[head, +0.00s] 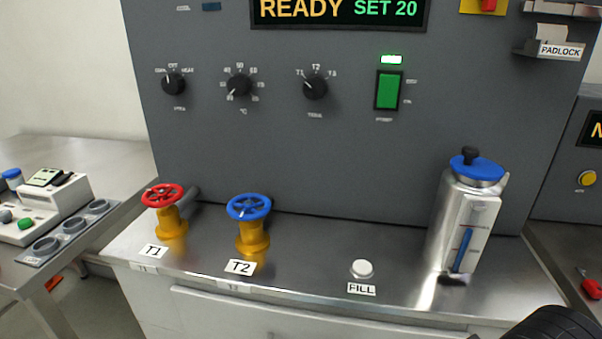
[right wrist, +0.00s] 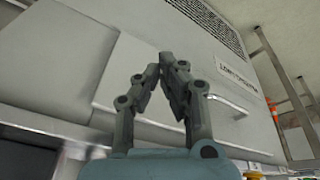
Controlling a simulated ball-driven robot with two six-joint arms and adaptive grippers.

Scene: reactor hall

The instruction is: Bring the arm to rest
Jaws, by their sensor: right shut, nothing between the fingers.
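My right gripper (right wrist: 163,80) shows in the right wrist view, its two grey fingers drawn together at the tips with nothing between them. It points at a light cabinet face (right wrist: 70,55) with a vent grille and a partly readable label. In the head view only a dark rounded piece of my right arm shows at the bottom right corner; the right gripper is not in that view. My left gripper is not in either view.
In the head view a steel bench (head: 310,262) carries a red valve (head: 165,196), a blue valve (head: 249,207), a white FILL button (head: 362,268) and a metal canister (head: 462,220). A dark panel (head: 300,150) with knobs and a green switch (head: 388,91) stands behind.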

